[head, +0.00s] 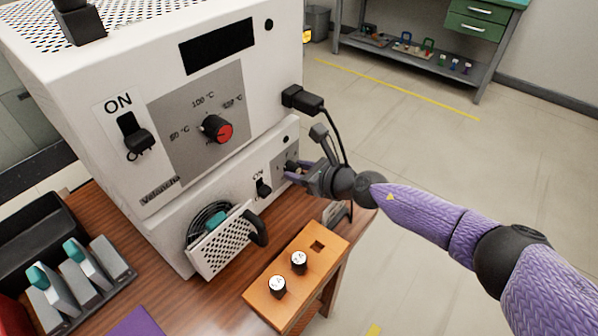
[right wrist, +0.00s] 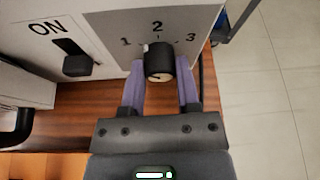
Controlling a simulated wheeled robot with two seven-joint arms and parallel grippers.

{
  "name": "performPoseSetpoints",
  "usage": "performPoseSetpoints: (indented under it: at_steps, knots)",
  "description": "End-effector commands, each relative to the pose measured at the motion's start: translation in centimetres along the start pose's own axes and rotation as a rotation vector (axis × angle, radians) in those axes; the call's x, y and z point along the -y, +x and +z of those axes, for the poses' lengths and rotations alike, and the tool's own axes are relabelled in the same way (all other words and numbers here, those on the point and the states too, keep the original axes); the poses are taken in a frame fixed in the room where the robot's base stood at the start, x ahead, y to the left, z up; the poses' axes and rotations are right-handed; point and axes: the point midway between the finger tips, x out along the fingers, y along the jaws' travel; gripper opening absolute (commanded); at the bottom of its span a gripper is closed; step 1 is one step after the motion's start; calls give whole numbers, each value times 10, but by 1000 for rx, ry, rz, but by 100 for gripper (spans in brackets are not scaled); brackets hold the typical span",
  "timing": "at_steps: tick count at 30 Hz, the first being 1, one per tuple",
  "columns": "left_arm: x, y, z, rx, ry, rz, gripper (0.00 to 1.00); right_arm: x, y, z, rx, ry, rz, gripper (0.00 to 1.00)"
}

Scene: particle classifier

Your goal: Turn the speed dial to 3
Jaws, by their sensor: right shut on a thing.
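The speed dial (right wrist: 158,62) is a small black knob on a grey panel marked 1, 2 and 3. A light mark at its upper left edge lies between 1 and 2. In the head view the dial (head: 291,165) is at the right end of the lower white machine, partly hidden. My right gripper (head: 294,173) reaches in from the right and is shut on the dial. In the right wrist view its purple fingers (right wrist: 160,88) are on both sides of the knob. My left gripper is not in view.
A black ON switch (head: 263,188) is left of the dial. A perforated basket with a black handle (head: 257,228) juts out below. An orange block (head: 262,295) with two white-topped vials stands in front. A black plug and cable (head: 303,100) hang just above my right gripper.

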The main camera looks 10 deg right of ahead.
Motion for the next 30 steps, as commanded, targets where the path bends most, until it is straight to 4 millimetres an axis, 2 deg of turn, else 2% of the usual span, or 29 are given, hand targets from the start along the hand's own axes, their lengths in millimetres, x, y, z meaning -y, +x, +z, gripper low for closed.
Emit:
performPoseSetpoints:
  at_steps: [15,30]
  knots:
    - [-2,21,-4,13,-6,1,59,2,1,-3,-5,324,134,0]
    - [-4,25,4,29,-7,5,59,3,0,-2,-6,423,174,0]
